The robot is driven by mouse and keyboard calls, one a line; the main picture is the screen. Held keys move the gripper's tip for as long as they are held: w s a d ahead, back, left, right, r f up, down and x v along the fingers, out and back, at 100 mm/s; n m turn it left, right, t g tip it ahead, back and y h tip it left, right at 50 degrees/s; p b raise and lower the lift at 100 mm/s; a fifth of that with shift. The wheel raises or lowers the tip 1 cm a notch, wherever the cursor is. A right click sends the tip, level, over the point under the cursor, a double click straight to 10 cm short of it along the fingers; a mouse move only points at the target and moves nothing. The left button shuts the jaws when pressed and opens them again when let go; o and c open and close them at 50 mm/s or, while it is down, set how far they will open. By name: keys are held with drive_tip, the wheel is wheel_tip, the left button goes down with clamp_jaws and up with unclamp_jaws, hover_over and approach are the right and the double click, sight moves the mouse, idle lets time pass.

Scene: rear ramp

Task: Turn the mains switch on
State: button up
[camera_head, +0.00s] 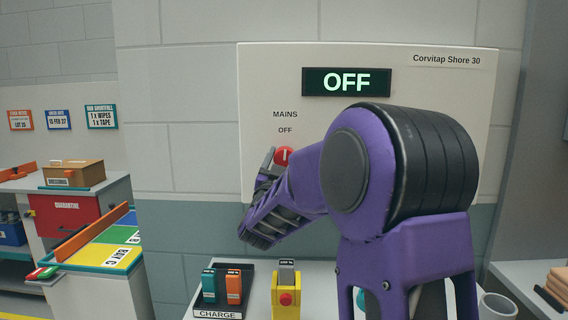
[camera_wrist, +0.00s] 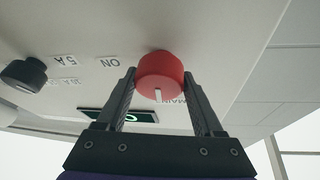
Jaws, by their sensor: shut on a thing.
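The mains switch is a round red knob (camera_head: 284,156) with a white mark, on a pale wall panel (camera_head: 420,130). The mark points roughly up, towards the OFF label under MAINS. The panel's display (camera_head: 346,81) reads OFF. My gripper (camera_head: 270,162) reaches the knob from below left in the head view, and my arm hides much of the panel's lower right. In the wrist view, which is upside down, the red knob (camera_wrist: 159,76) sits between the two fingers of my gripper (camera_wrist: 162,78), which are shut on it. An ON label (camera_wrist: 108,62) is beside it.
A black knob (camera_wrist: 24,74) with a 5 A label is on the same panel. Below, a shelf holds a CHARGE tray (camera_head: 218,313) with two devices and a yellow block with a red button (camera_head: 286,298). A grey cup (camera_head: 497,306) is at right. Coloured bays (camera_head: 110,245) are at left.

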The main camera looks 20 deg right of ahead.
drive_tip(key=m+g+b, duration=0.1)
drive_tip(key=m, duration=0.1)
drive_tip(key=m+h+b, duration=0.1)
drive_tip(key=m+b, duration=0.1)
drive_tip(key=shift+f+m+g+h, duration=0.15)
drive_tip(key=shift+m+g+h, duration=0.15)
drive_tip(key=shift+g, duration=0.1)
drive_tip(key=m+g+b, duration=0.1)
drive_tip(key=m+g, duration=0.1)
drive_tip(key=m, duration=0.5)
drive_tip(key=m+g, duration=0.1)
drive_tip(key=m, duration=0.1)
drive_tip(key=m+g, duration=0.1)
drive_tip(key=shift+r+m+p, duration=0.25)
drive_tip(key=shift+m+p, duration=0.15)
drive_tip(key=shift+d+f+m+g+y+p, duration=0.1)
drive_tip(key=shift+m+g+y+p, duration=0.6)
drive_tip(key=shift+m, duration=0.9)
drive_tip(key=shift+y, duration=0.3)
drive_tip(key=o, duration=1.4)
drive_tip(key=shift+c, duration=0.2)
drive_tip(key=shift+s, duration=0.1)
